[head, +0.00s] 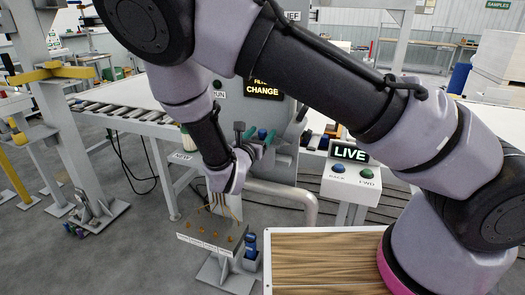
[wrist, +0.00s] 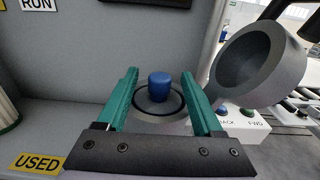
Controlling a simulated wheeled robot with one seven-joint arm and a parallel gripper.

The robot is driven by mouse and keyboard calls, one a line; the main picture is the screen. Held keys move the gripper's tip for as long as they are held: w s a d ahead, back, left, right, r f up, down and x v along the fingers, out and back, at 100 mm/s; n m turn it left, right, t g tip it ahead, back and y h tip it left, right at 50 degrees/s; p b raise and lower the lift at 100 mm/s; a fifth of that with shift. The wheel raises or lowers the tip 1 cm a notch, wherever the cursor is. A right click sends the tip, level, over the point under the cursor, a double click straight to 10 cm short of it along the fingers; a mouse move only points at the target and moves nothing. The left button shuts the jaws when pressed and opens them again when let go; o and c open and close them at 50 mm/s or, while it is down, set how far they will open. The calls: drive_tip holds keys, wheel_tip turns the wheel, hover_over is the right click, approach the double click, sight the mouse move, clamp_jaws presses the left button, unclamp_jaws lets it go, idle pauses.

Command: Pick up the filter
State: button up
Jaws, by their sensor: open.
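A blue knob (wrist: 160,86), which looks like the top of the filter, stands upright in a round grey housing with a dark ring in the wrist view. It also shows small in the head view (head: 262,134). My gripper (wrist: 159,74) is open, with one teal finger on each side of the blue knob and a visible gap on both sides. I cannot tell how far down the fingertips reach beside it. The filter's body below the knob is hidden in the housing. A round grey cover (wrist: 252,68) stands tilted open, right of the housing.
A pale canister (wrist: 6,112) stands at the left, near a yellow "USED" label (wrist: 39,162). A button box (head: 351,182) with a "LIVE" sign (head: 349,153) is on the right. The grey machine panel (head: 230,100) rises behind the housing. The open cover is close to the right finger.

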drive_tip(key=shift+w+d, duration=0.15)
drive_tip(key=shift+w, duration=0.3)
clamp_jaws()
idle(1.1)
